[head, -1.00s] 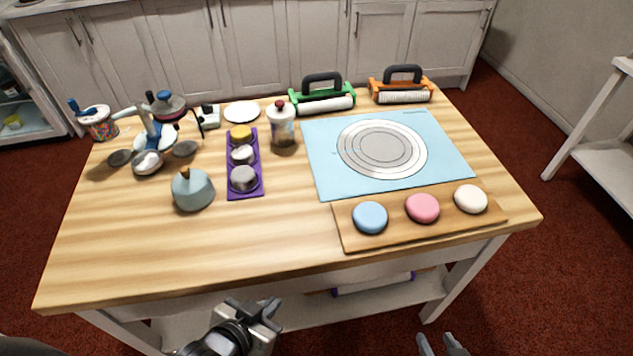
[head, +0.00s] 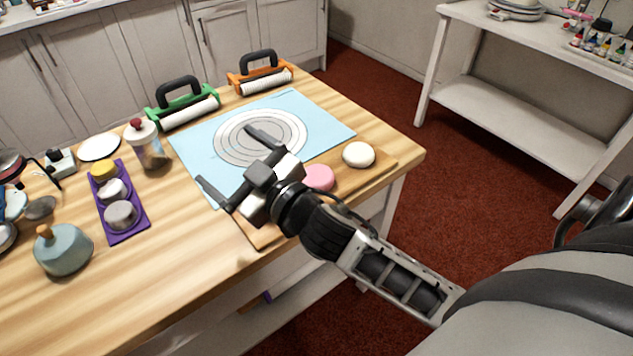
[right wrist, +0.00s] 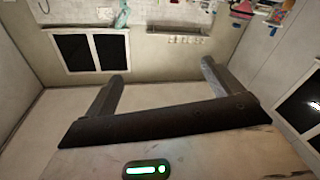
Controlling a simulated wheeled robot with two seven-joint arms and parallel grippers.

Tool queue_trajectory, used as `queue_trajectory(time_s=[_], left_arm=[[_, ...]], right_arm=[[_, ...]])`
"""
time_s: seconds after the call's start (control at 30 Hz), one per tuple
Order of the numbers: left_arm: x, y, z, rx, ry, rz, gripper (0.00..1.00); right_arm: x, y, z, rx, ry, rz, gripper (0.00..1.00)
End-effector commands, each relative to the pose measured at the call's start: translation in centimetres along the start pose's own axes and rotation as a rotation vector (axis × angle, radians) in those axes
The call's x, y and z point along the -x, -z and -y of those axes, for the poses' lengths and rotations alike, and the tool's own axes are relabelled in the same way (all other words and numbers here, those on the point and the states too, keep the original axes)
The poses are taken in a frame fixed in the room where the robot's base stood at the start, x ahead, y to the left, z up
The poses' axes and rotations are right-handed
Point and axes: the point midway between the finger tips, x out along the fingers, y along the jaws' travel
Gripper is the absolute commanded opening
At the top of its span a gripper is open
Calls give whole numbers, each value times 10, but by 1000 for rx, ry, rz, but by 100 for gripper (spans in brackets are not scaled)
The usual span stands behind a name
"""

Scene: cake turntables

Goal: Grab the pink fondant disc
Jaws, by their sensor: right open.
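The pink fondant disc (head: 319,178) sits on the wooden board (head: 376,172), partly covered by my right gripper and wrist in the head view. My right gripper (head: 232,160) is open and empty, its fingers spread over the blue mat (head: 322,127). It is in front of the disc in the picture and not around it. The white disc (head: 358,154) lies on the board to the right of the pink one. The blue disc is hidden behind my right gripper. The right wrist view shows the open fingers (right wrist: 162,88) with a wall behind and no disc. My left gripper is not in view.
A green roller (head: 187,106) and an orange roller (head: 262,76) stand behind the mat. A purple tray (head: 129,222) with small tins, a sprinkle jar (head: 150,150) and a teal pot (head: 63,250) are to the left. The table front at left is clear.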

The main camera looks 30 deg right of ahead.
Motion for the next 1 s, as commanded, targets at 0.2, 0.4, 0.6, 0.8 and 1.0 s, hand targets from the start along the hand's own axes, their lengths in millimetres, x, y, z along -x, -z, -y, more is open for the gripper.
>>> queue_trajectory(time_s=[0.2, 0.4, 0.6, 0.8, 1.0], left_arm=[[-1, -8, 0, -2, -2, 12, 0], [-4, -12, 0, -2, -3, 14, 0], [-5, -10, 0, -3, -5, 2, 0], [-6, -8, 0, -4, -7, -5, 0], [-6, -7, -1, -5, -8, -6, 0]], right_arm=[[-27, 104, 44, 284, 331, -540, 91], [-9, 86, 88, 758, 1007, -692, 91], [-2, -2, -10, 1158, 1533, -110, 91], [16, -20, -132, 1245, 1630, 536, 91], [29, -26, -166, 1228, 1623, 750, 91]])
